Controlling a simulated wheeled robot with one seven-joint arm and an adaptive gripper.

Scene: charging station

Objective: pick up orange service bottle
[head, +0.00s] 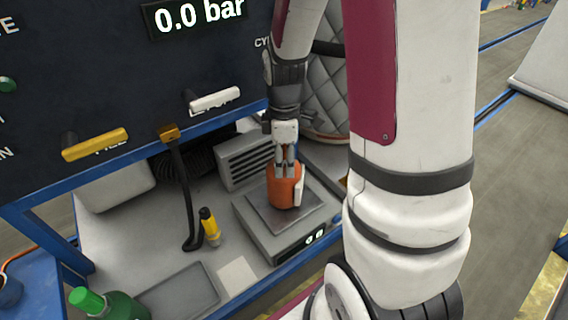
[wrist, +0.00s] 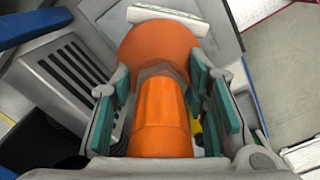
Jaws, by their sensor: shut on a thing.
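The orange service bottle (head: 283,191) stands upright on the metal plate of a scale (head: 270,238) in the head view. A pale label or patch shows on its right side. My gripper (head: 286,166) is above the bottle and shut on its upper part. In the wrist view the bottle's orange neck (wrist: 161,115) lies between the green-padded fingers of my gripper (wrist: 160,105), with the wider orange body (wrist: 158,45) beyond. I cannot tell whether the bottle's base touches the plate.
A black hose with a brass end (head: 182,185) hangs left of the scale, beside a yellow-and-black tool (head: 209,226). A grey vented box (head: 243,160) stands behind. A green bottle (head: 110,304) is at the front left. A dark panel with yellow (head: 95,145) and white handles (head: 214,99) overhangs the shelf.

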